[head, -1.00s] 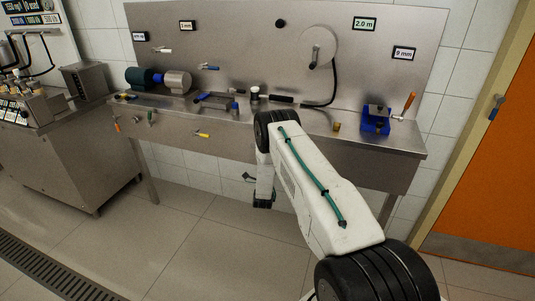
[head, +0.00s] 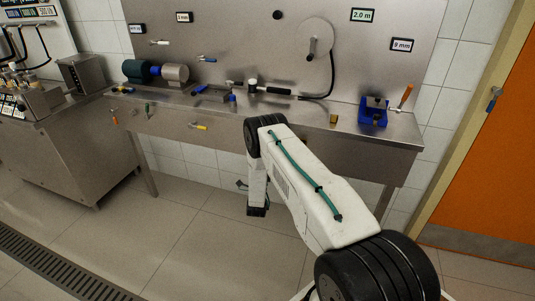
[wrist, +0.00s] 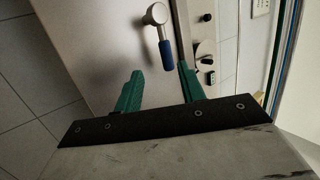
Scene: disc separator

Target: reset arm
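My arm (head: 310,190) reaches forward from the lower right in the head view, bends at its black joint and hangs down in front of the bench. My gripper is hard to make out there, at the lower end of the arm. In the wrist view my gripper (wrist: 161,86) shows two green fingers set well apart, with nothing between them. Beyond the fingers is a metal panel (wrist: 98,38) with a blue-handled lever (wrist: 166,52) on a round silver pivot. The lever appears apart from the fingers.
The steel bench (head: 330,150) runs behind my arm. Another machine (head: 60,150) stands at the left, an orange door (head: 495,170) at the right. Floor is clear at left front.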

